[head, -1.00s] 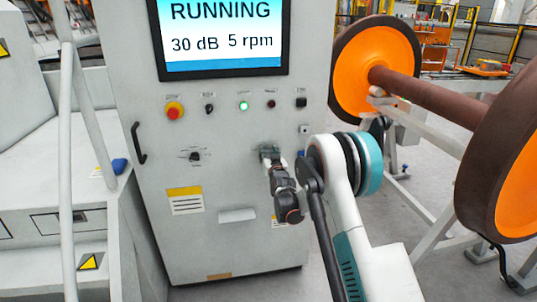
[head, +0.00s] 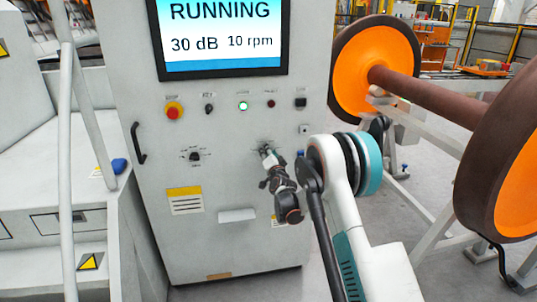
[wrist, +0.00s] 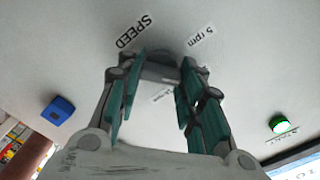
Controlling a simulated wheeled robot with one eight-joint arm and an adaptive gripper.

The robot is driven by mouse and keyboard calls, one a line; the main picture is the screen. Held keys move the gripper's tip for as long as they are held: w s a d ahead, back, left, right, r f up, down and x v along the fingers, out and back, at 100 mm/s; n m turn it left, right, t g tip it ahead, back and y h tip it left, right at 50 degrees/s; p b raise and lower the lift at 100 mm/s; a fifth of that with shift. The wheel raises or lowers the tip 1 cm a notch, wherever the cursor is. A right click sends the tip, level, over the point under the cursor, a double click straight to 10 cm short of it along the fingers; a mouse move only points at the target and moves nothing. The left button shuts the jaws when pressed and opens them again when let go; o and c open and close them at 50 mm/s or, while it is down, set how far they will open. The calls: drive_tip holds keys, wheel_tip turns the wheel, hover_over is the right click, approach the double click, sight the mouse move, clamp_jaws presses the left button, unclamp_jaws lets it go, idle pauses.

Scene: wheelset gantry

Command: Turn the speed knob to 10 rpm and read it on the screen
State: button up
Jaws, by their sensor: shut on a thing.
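The screen (head: 221,37) at the top of the grey cabinet reads "RUNNING", "30 dB" and "10 rpm". My gripper (head: 266,151) is at the cabinet front below the screen, in front of the speed knob, which it mostly hides in the head view. In the wrist view, the dark speed knob (wrist: 160,68) lies between the fingertips of my gripper (wrist: 159,75), which is shut on it. The "SPEED" label (wrist: 133,31) and a "5 rpm" label (wrist: 198,40) show beside the knob; another label between the fingers is too blurred to read surely.
A second knob (head: 195,156) sits to the left on the cabinet. Above are a red emergency button (head: 174,111), a lit green lamp (head: 243,106) and other small controls. A wheelset with orange wheels (head: 376,72) stands at the right. A black handle (head: 138,143) is at the left.

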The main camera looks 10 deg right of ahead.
drive_tip(key=shift+m, duration=0.6)
drive_tip(key=o, duration=1.1)
drive_tip(key=shift+c, duration=0.2)
drive_tip(key=shift+s, duration=0.1)
drive_tip(key=s, duration=1.1)
drive_tip(key=shift+s, duration=0.4)
